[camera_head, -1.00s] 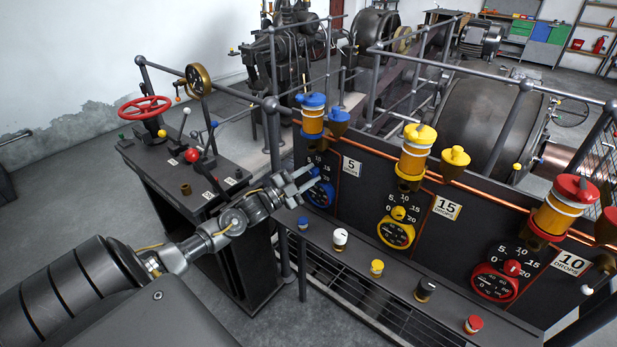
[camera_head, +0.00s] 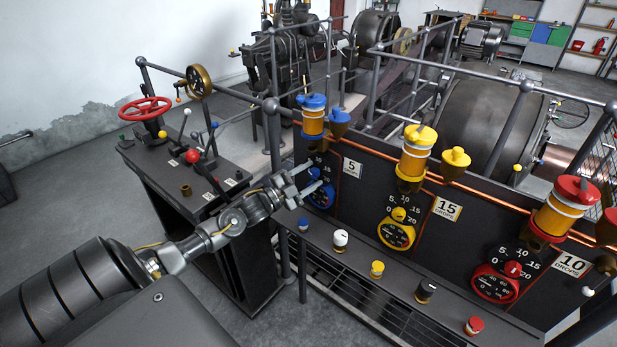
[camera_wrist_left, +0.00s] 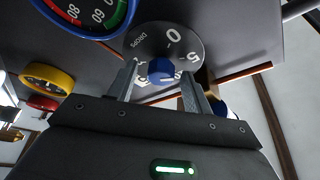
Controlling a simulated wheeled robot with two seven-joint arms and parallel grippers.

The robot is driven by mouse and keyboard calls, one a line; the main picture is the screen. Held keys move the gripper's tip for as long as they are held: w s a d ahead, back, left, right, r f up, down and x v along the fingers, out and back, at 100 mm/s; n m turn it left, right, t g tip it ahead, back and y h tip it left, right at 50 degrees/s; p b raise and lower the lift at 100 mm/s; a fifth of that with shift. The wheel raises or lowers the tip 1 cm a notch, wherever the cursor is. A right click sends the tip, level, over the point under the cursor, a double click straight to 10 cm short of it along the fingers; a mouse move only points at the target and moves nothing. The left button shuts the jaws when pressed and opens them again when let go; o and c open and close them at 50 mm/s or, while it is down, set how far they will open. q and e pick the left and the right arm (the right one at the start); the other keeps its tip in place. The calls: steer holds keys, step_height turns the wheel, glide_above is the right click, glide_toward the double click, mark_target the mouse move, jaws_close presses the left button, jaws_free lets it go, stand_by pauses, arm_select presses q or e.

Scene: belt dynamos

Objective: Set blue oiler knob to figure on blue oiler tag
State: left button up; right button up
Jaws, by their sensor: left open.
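The blue oiler knob (camera_wrist_left: 161,70) shows in the left wrist view on a dark round dial (camera_wrist_left: 168,42) marked with figures and the word DROPS. The blue oiler tag (camera_head: 351,168) reads 5 and hangs on the panel right of the dial. My left gripper (camera_head: 312,178) is open in front of the blue dial. In the left wrist view its two fingers (camera_wrist_left: 158,88) stand on either side of the knob, with gaps visible. Which figure the knob points to is hard to tell. My right gripper is not in view.
A blue-ringed gauge (camera_wrist_left: 88,12) sits beside the dial. The yellow oiler (camera_head: 413,155) with tag 15 (camera_head: 447,208) and the red oiler (camera_head: 555,212) with tag 10 (camera_head: 570,263) stand to the right. A ledge below carries several small knobs, including a white one (camera_head: 340,238).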

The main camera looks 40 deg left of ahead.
arm_select(q)
steer(key=b+v, duration=0.2)
steer(key=v, duration=0.9)
steer(key=shift+b, duration=0.3)
steer(key=shift+w+d, duration=0.1)
